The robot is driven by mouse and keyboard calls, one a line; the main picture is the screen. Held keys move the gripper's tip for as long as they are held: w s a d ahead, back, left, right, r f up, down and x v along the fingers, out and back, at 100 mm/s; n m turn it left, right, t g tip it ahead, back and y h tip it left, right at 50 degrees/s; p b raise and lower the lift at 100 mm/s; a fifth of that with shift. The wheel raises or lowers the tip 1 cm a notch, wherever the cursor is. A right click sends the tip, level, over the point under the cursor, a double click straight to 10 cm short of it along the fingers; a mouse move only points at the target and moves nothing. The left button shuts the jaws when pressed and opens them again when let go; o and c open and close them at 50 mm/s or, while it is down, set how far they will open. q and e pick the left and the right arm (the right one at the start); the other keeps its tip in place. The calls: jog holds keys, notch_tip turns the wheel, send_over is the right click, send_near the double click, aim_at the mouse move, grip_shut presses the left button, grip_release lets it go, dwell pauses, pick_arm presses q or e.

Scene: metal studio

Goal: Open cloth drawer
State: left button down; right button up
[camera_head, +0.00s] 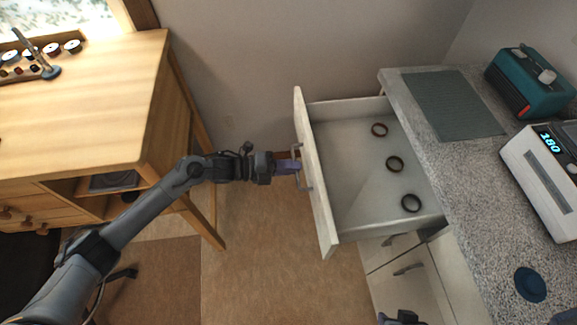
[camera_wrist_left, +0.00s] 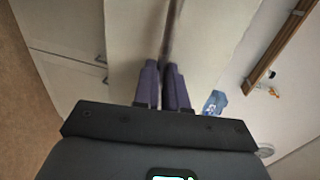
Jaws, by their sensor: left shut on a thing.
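My left gripper (camera_head: 295,167) comes in from the left and is shut on this handle. In the left wrist view its two purple fingers (camera_wrist_left: 162,85) sit close together around the handle bar (camera_wrist_left: 170,35), against the pale drawer front (camera_wrist_left: 132,40).
The grey speckled counter (camera_head: 470,190) holds a green mat (camera_head: 452,104), a teal device (camera_head: 530,82), a white device with a display (camera_head: 545,165) and a blue disc (camera_head: 530,285). A wooden desk (camera_head: 80,110) stands at left. Bare floor (camera_head: 260,240) lies between.

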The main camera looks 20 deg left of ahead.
pick_arm(q)
jog(key=c, duration=1.2)
grip_release()
